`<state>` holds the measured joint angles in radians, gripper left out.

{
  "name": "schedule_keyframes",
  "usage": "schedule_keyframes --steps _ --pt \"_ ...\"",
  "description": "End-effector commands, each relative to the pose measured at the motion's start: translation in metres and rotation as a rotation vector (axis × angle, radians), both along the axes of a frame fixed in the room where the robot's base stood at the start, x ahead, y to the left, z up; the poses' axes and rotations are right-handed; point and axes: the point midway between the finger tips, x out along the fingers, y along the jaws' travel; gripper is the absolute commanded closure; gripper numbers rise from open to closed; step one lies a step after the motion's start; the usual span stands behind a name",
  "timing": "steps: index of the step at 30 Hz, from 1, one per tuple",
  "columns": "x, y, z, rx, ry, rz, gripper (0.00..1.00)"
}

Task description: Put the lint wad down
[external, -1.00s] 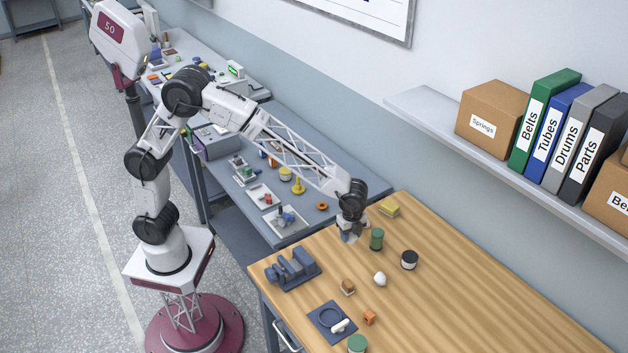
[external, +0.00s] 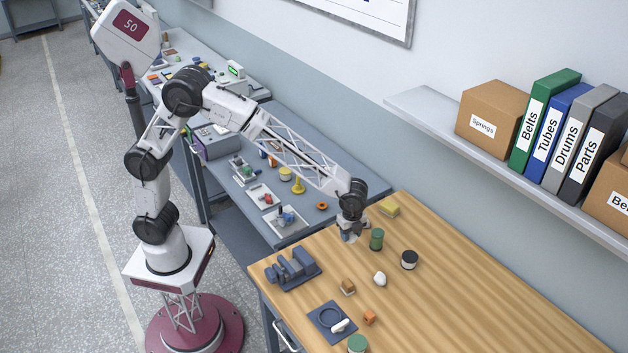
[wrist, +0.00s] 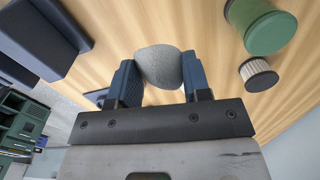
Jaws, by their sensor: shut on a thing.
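The lint wad (wrist: 160,66) is a rounded grey lump in the wrist view. My gripper (wrist: 158,75) is shut on it, with one blue finger pad on each side. In the external view my gripper (external: 350,237) points down over the far left part of the wooden table (external: 470,290), left of a green-topped spool (external: 376,240). The wad is too small and covered to make out there. I cannot tell whether it touches the table.
A black-topped spool (external: 409,260), a whitish lump (external: 380,279), a brown cube (external: 348,287) and an orange piece (external: 370,317) stand nearby. A blue-grey block fixture (external: 292,268) and a dark tray (external: 319,332) lie toward the front. Bare wood extends right.

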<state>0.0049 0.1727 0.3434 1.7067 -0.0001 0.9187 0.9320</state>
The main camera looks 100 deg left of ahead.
Motion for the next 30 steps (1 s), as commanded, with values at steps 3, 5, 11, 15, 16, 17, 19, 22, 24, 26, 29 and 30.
schedule_keyframes --steps 3,5,11,15,16,17,19,22,24,26,29,30 --pt "0.0 0.01 -0.001 0.0 0.0 0.012 0.78" --pt "-0.001 0.018 -0.002 0.0 0.0 0.021 0.78" --pt "-0.003 0.057 -0.005 0.0 0.0 0.067 0.78" --pt "-0.007 0.093 -0.009 0.0 0.0 0.11 0.78" --pt "-0.008 0.101 -0.01 0.0 0.0 0.12 0.78" --pt "-0.01 0.109 -0.011 0.0 0.0 0.129 0.78" --pt "-0.013 0.128 -0.013 -0.001 0.001 0.152 0.78" --pt "-0.018 0.155 -0.015 -0.001 0.001 0.184 0.78" --pt "-0.023 0.174 -0.017 -0.001 0.002 0.207 0.78" --pt "-0.027 0.19 -0.019 -0.001 0.002 0.227 0.78" --pt "-0.035 0.216 -0.022 -0.001 0.002 0.259 0.78" --pt "-0.038 0.226 -0.023 -0.001 0.002 0.272 0.78"
